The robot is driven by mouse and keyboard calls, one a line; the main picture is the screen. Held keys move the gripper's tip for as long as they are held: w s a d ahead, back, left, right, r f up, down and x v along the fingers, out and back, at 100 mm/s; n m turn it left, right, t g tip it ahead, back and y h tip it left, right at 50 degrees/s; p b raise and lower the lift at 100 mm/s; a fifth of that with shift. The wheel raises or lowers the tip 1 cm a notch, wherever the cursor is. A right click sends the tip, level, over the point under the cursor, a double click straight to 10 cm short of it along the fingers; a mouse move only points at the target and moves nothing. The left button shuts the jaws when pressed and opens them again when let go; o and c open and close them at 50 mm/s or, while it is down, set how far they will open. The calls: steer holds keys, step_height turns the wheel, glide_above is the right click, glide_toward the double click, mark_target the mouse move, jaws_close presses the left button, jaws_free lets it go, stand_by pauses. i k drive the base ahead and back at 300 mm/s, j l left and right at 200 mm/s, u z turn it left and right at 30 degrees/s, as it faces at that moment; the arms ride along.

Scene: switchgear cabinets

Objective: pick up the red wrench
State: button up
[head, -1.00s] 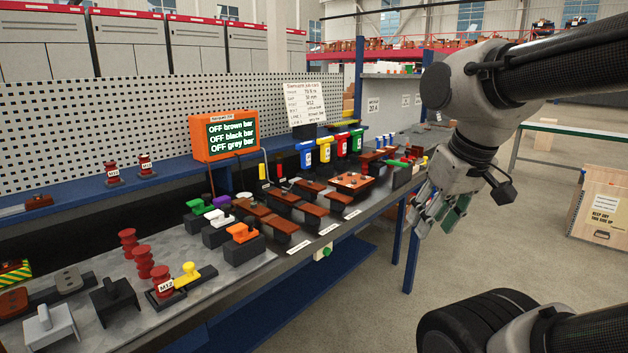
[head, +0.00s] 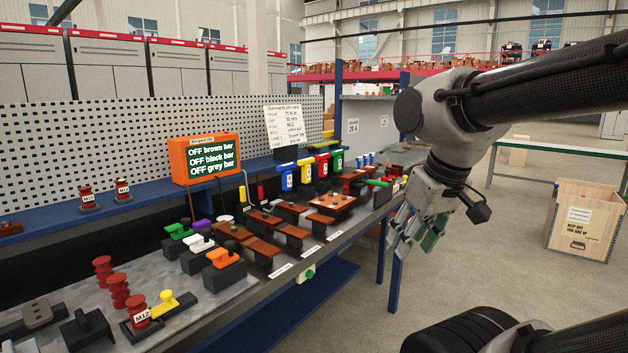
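I cannot make out a red wrench in the head view. A small upright red handle (head: 261,192) stands at the back of the bench below the orange display, too small to identify. My gripper (head: 411,246) hangs past the bench's right front edge, pointing down. Its fingers look apart, with nothing seen between them, and it touches nothing that I can see.
An orange display (head: 205,158) stands behind. A wooden crate (head: 583,222) is at right. The floor between is clear.

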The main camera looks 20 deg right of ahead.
mark_target(323, 162)
steer(key=i+l+u, duration=0.15)
steer(key=l, duration=0.25)
steer(key=i+l+u, duration=0.1)
steer(key=i+l, duration=0.2)
steer(key=l, duration=0.15)
steer(key=i+l+u, duration=0.15)
steer(key=l, duration=0.35)
steer(key=i+l+u, duration=0.1)
steer(key=l, duration=0.35)
steer(key=i+l+u, duration=0.15)
steer(key=l, duration=0.35)
steer(key=i+l+u, duration=0.1)
steer(key=i+l, duration=0.15)
steer(key=l, duration=0.3)
steer(key=i+l+u, duration=0.15)
steer(key=l, duration=0.35)
steer(key=l+u, duration=0.1)
steer(key=l, duration=0.45)
